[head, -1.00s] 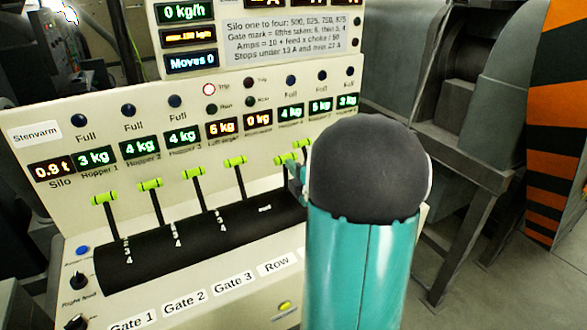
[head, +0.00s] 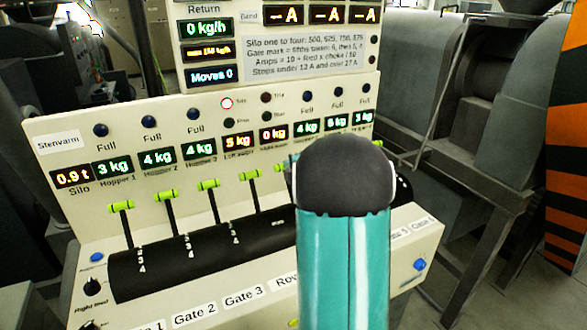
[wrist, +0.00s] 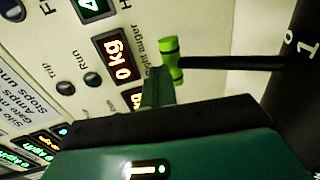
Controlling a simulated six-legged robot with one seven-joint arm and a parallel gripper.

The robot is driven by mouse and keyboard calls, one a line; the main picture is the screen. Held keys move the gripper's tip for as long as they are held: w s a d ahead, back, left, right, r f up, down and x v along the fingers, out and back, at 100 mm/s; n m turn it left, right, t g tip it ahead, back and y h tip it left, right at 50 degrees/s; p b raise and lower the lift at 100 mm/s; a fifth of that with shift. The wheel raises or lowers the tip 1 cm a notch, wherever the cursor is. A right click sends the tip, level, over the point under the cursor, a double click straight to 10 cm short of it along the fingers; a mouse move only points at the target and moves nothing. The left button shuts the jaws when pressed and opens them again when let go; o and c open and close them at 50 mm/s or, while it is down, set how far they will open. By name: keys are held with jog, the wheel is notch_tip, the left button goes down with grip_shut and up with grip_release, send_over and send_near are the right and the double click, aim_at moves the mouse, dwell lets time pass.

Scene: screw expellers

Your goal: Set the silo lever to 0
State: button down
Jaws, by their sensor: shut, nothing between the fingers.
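A row of levers with bright green handles stands on a black curved drum (head: 125,280) in the head view, from the leftmost handle (head: 121,206) to one (head: 250,175) near my arm. I cannot tell by a label which is the silo lever. My gripper (wrist: 157,88) is shut and empty in the wrist view. Its tip is just beside a green lever handle (wrist: 171,62) on a black stem, under the 0 kg display (wrist: 118,60); I cannot tell if they touch. In the head view my arm hides most of the gripper and the levers behind it.
The cream panel carries a silo display (head: 72,177) reading 0.9 t, several hopper displays, and a Moves 0 display (head: 211,76). Gate labels (head: 195,310) line the front. A blue button (head: 420,265) sits at the right. Grey machinery (head: 500,150) stands beyond.

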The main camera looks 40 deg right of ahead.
jog(key=shift+w, duration=0.3)
jog(key=shift+w, duration=0.1)
jog(key=shift+r, duration=0.1)
dwell(0.5)
